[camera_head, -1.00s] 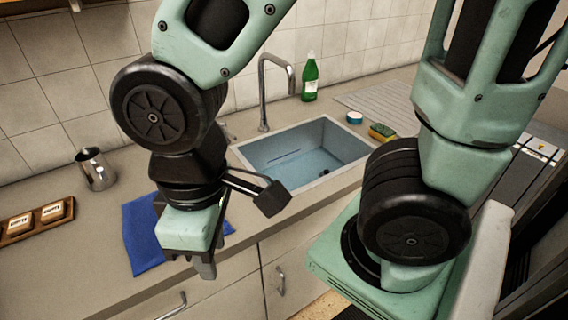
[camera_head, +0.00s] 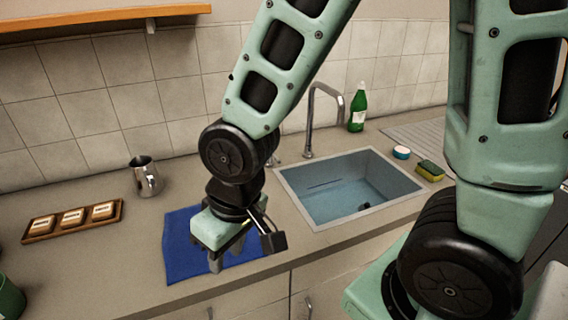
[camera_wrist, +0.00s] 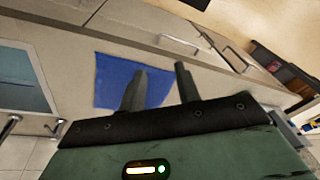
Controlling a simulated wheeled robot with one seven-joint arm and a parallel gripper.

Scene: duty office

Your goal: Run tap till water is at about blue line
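The tap (camera_head: 311,120) is a tall curved metal spout at the back left of the sink (camera_head: 284,181). No stream shows under its mouth. The basin inside looks pale blue; I cannot tell whether water stands in it. A short dark line (camera_head: 325,183) marks its back wall, and a dark drain (camera_head: 365,207) shows on the floor. A small metal piece left of the spout is partly hidden by my arm. My gripper (camera_head: 229,262) points down over the blue cloth, left of the sink. In the wrist view my gripper (camera_wrist: 160,82) has two fingers apart with nothing between them.
A blue cloth (camera_head: 182,245) lies on the counter. A metal jug (camera_head: 146,178) and a wooden tray (camera_head: 50,236) with labelled blocks stand left. A green bottle (camera_head: 357,112), a blue-white tub (camera_head: 402,152) and a sponge (camera_head: 430,171) are around the sink's right side.

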